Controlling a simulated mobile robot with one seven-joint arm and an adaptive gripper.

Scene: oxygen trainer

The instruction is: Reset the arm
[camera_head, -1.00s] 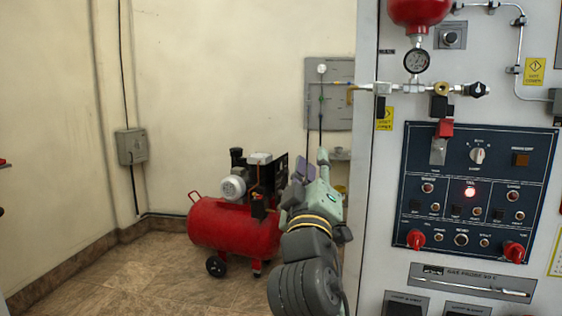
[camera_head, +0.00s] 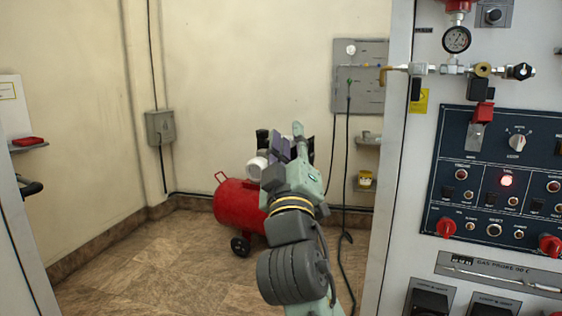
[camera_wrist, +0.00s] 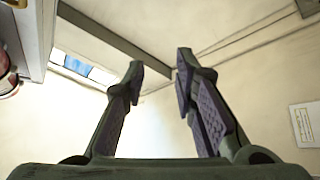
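My gripper (camera_head: 290,150) is in the middle of the head view, raised on my green and grey arm, with its fingers pointing up. In the wrist view my gripper (camera_wrist: 160,75) shows two fingers with a clear gap between them. Nothing is held between them. The wrist view looks up past the fingers at the wall and ceiling. In the head view my gripper overlaps part of the red compressor, and it appears apart from the control cabinet on the right.
A control cabinet (camera_head: 455,200) with gauge, pipes and red knobs stands at right. A red compressor (camera_head: 236,207) stands on the floor behind my arm. A grey wall panel (camera_head: 360,85) hangs at the back. The floor (camera_head: 150,260) at left is clear.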

